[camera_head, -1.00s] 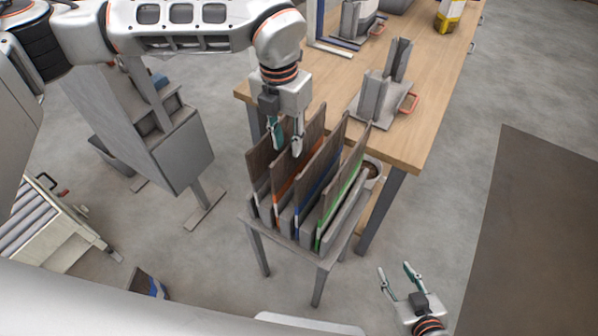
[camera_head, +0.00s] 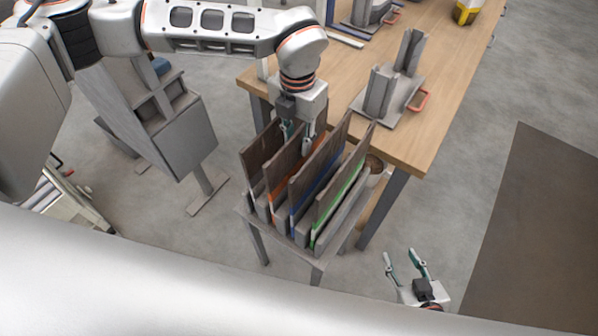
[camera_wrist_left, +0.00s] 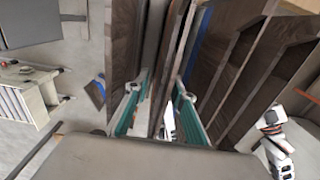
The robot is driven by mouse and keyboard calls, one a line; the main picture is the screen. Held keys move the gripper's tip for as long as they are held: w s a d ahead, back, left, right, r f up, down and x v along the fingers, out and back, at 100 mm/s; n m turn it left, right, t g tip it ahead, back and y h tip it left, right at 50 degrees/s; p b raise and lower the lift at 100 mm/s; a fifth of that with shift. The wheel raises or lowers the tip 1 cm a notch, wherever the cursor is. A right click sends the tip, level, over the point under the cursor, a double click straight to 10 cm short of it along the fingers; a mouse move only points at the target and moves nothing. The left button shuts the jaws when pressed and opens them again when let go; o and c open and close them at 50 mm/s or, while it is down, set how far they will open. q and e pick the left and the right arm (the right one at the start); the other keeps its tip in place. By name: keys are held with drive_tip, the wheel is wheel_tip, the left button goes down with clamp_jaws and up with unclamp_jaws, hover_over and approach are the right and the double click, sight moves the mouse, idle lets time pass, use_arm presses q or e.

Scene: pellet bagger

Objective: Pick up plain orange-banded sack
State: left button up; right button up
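Several flat brown sacks stand upright side by side in a slotted grey rack (camera_head: 300,236) on a small table. The orange-banded sack (camera_head: 282,183) is second from the left, with a blue-banded sack (camera_head: 309,190) and a green-banded sack (camera_head: 340,196) to its right. My left gripper (camera_head: 298,138) points down at the sacks' upper edges, its fingers apart. In the left wrist view, its fingers (camera_wrist_left: 160,105) reach down among the panels, with sack edges between them; I cannot tell whether they touch. My right gripper (camera_head: 402,256) is open and empty, low at the right.
A brown sack (camera_head: 259,155) stands left of the orange-banded one. A wooden workbench (camera_head: 440,98) with grey fixtures (camera_head: 382,92) is close behind the rack. A grey machine (camera_head: 180,135) stands left. Open floor lies to the right, with a dark mat (camera_head: 540,220).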

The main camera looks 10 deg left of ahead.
sight(298, 149)
use_arm(q)
drive_tip(key=shift+s+d+f, duration=0.1)
drive_tip(key=shift+f, duration=1.7)
clamp_jaws()
drive_tip(key=shift+r, duration=0.15)
